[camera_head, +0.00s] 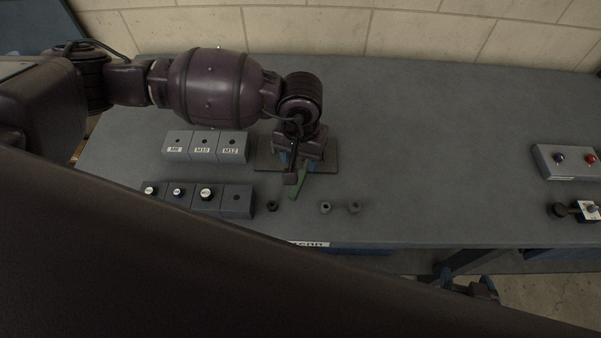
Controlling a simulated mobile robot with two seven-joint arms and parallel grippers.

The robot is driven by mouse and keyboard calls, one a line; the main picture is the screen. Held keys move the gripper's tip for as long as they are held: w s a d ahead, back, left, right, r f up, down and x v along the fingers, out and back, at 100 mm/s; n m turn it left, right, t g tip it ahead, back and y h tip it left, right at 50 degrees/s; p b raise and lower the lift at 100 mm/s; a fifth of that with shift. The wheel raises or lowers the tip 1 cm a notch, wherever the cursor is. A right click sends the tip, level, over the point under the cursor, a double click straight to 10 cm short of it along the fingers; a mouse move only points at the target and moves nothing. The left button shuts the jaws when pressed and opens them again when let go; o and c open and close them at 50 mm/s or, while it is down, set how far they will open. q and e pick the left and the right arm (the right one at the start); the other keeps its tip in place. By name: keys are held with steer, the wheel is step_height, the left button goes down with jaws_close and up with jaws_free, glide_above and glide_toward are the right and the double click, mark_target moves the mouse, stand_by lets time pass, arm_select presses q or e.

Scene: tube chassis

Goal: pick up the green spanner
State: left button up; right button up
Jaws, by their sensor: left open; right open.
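The green spanner (300,186) lies on a dark mat (328,161) on the grey table, its near end extending past the mat's front edge. My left gripper (295,173) is open, pointing down directly over the spanner. It hides the spanner's far part, and I cannot tell whether the fingers touch it. A little blue shows beside the gripper, partly hidden. My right gripper (474,288) is low in the view, in front of the table edge and away from the spanner; it is small and partly hidden by my dark arm link.
Labelled grey blocks (204,146) and a row of blocks with knobs (207,198) stand left of the spanner. Several nuts (326,208) lie near the front edge. A button box (568,160) is at right. The table's middle right is clear.

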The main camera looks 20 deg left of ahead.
mark_target(302, 174)
arm_select(q)
steer(key=shift+d+f+p, duration=0.1)
steer(key=shift+f+p, duration=0.6)
steer(key=shift+f, duration=2.25)
jaws_close()
